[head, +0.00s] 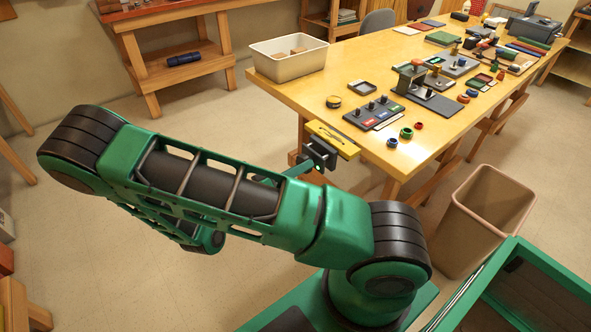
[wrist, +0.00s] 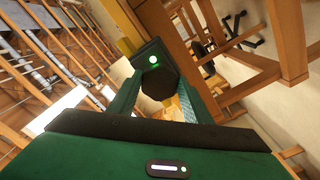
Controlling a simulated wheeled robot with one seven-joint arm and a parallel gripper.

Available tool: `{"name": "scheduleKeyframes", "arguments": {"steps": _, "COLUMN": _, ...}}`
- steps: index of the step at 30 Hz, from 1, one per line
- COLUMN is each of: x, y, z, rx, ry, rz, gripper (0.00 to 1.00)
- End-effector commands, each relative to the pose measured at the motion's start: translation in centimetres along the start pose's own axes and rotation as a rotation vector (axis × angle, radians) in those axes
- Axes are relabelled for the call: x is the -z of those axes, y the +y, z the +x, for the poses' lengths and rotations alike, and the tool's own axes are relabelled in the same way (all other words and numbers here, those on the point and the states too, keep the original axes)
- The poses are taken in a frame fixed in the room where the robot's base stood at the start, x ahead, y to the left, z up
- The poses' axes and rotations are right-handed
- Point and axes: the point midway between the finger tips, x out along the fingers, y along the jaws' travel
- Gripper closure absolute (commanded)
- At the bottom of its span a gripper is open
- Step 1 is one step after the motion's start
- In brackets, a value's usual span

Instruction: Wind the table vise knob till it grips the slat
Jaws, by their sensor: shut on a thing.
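My gripper (head: 303,168) is at the vise's near side, partly hidden behind my arm. In the wrist view, my gripper (wrist: 158,92) has its two fingers on either side of the dark, faceted knob (wrist: 157,84) and is shut on it. A green light (wrist: 153,60) glows on the dark part just above the knob.
On the table (head: 300,92) are a white bin (head: 288,62), a dark tray with colored labels (head: 373,111), small rings and several tools. A tan waste bin (head: 482,215) stands on the floor at right. A workbench (head: 180,62) is at the back left.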

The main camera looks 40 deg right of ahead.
Motion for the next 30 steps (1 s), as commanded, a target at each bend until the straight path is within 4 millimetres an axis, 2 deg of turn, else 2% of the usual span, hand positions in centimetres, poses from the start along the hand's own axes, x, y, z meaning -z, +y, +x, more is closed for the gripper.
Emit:
{"name": "scheduleKeyframes", "arguments": {"steps": 8, "x": -0.2, "y": -0.4, "z": -0.1, "rx": 0.010, "ry": -0.004, "rz": -0.004, "gripper": 0.78}}
{"name": "scheduleKeyframes", "arguments": {"steps": 9, "x": -0.2, "y": -0.4, "z": -0.1, "rx": 0.010, "ry": -0.004, "rz": -0.004, "gripper": 0.51}}
{"name": "scheduleKeyframes", "arguments": {"steps": 11, "x": -0.2, "y": -0.4, "z": -0.1, "rx": 0.010, "ry": -0.004, "rz": -0.004, "gripper": 0.37}}
{"name": "scheduleKeyframes", "arguments": {"steps": 22, "x": -0.1, "y": -0.2, "z": -0.4, "rx": 0.005, "ry": -0.001, "rz": -0.002, "gripper": 0.37}}
{"name": "scheduleKeyframes", "arguments": {"steps": 26, "x": 0.0, "y": -0.2, "z": -1.9, "rx": 0.006, "ry": 0.000, "rz": 0.000, "gripper": 0.37}}
{"name": "scheduleKeyframes", "arguments": {"steps": 30, "x": 0.0, "y": -0.3, "z": -4.5, "rx": 0.008, "ry": 0.001, "rz": 0.000, "gripper": 0.37}}
